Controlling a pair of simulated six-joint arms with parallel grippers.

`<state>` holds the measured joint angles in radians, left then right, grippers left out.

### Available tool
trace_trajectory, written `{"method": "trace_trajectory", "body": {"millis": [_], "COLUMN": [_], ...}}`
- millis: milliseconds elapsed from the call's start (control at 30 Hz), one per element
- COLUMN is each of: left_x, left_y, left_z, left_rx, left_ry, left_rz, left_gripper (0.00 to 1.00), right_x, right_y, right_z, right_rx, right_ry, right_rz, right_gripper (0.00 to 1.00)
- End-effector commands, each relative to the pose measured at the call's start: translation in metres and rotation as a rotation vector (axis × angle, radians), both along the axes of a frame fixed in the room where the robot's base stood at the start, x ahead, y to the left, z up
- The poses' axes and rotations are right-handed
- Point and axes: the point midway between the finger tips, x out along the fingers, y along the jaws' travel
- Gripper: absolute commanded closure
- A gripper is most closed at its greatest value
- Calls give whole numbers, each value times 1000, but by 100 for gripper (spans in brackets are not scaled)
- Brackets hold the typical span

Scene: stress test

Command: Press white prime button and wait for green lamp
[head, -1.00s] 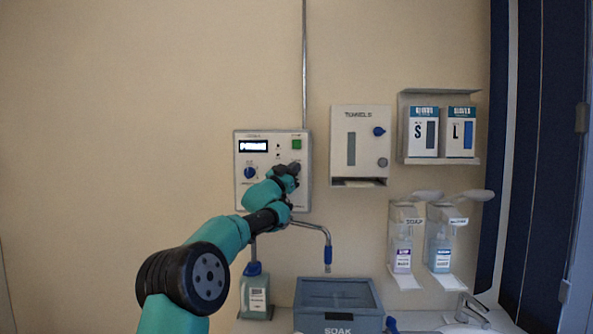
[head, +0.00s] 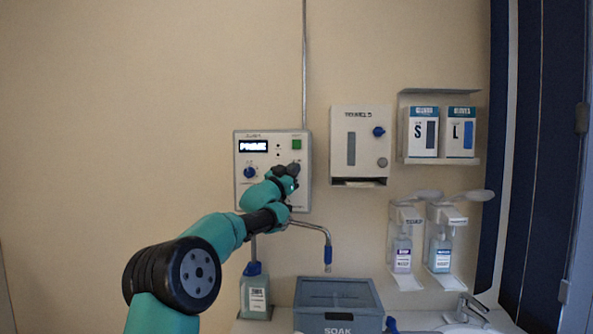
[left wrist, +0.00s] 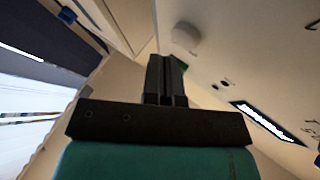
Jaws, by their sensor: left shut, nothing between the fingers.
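The grey-white control panel (head: 242,196) hangs on the wall in the head view. Its display (head: 253,146) reads PRIME. A green square (head: 297,144), which seems to be the lamp, sits at its upper right; I cannot tell whether it is lit. My left gripper (head: 292,169) is in front of the panel's right side, below the green square. It hides the white button there. In the left wrist view, a round whitish button (left wrist: 186,37) shows just beyond my shut, empty fingertips (left wrist: 166,59). I cannot tell whether they touch it. A bit of green shows behind the fingers.
A blue knob (head: 250,172) is on the panel's left. A towel dispenser (head: 345,118), glove boxes (head: 423,137) and soap dispensers (head: 402,253) are to the right. A grey soak bin (head: 338,291), a bottle (head: 256,297) and a bent spout stand below.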

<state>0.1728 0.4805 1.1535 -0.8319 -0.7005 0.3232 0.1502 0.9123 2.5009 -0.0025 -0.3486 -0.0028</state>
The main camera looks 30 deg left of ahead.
Motion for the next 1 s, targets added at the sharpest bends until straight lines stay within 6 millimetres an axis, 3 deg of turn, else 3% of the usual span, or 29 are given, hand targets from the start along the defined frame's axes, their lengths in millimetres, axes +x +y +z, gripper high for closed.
{"method": "trace_trajectory", "body": {"millis": [167,733,1000], "left_x": [-3,-42,-45], "left_y": [-2,-20,-22], "left_z": [1,1,0], "left_rx": [0,1,0], "left_ry": [0,0,0], "left_rz": [0,0,0], "left_gripper": [100,100,100], "right_x": [0,0,0], "right_y": [0,0,0], "right_z": [0,0,0], "right_rx": [0,0,0], "right_ry": [0,0,0], "right_rz": [0,0,0], "right_gripper": [57,57,57]}}
